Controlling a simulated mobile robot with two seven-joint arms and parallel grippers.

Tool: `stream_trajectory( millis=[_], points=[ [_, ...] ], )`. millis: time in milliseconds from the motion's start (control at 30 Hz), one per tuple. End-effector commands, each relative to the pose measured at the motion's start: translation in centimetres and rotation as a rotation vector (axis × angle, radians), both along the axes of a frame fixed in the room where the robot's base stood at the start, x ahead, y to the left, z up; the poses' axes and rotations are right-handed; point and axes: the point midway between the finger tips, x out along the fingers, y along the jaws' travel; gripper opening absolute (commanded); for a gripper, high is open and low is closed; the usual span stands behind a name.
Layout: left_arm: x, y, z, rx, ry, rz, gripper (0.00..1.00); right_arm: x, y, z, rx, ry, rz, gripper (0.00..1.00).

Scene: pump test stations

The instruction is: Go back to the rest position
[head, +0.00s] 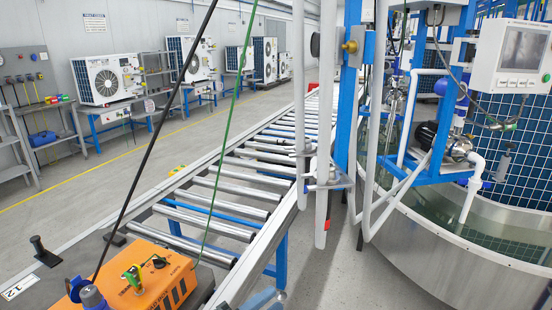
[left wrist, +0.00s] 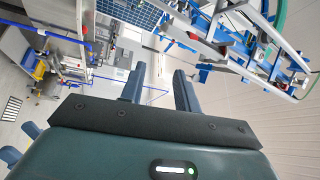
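My left gripper (left wrist: 158,82) shows in the left wrist view with its two dark fingers apart and nothing visible between them. I cannot make out the left gripper clearly in the head view. My right gripper is in neither view. The task names no object to handle.
A roller conveyor (head: 226,202) runs away from me. An orange box (head: 165,285) with plugs, a black cable (head: 150,130) and a green cable (head: 228,130) is at the lower left. A round water tank (head: 430,262) with a pump (head: 440,140) stands right. Grey floor (head: 90,195) is clear beyond the conveyor.

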Motion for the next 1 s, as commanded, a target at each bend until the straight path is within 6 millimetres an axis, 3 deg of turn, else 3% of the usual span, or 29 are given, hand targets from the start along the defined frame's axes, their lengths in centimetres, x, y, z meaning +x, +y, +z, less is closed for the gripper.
stream_trajectory(
  millis=[167, 300, 433, 600, 1000],
  points=[
    [-3.2, 5.3, -5.8, -0.354, 0.581, 0.295, 0.32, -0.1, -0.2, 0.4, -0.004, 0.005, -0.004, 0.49],
    [-7.9, 9.2, -11.1, -0.582, 0.981, 0.505, 0.32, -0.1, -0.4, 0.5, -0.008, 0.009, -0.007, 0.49],
    [-12.3, 11.4, -14.4, -0.726, 1.238, 0.646, 0.32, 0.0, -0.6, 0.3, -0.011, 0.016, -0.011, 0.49],
    [-15.3, 12.4, -16.1, -0.806, 1.384, 0.730, 0.32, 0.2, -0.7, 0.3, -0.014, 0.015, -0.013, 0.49],
    [-15.6, 12.5, -16.3, -0.810, 1.396, 0.735, 0.32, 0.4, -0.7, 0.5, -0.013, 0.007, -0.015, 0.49]
  ],
)
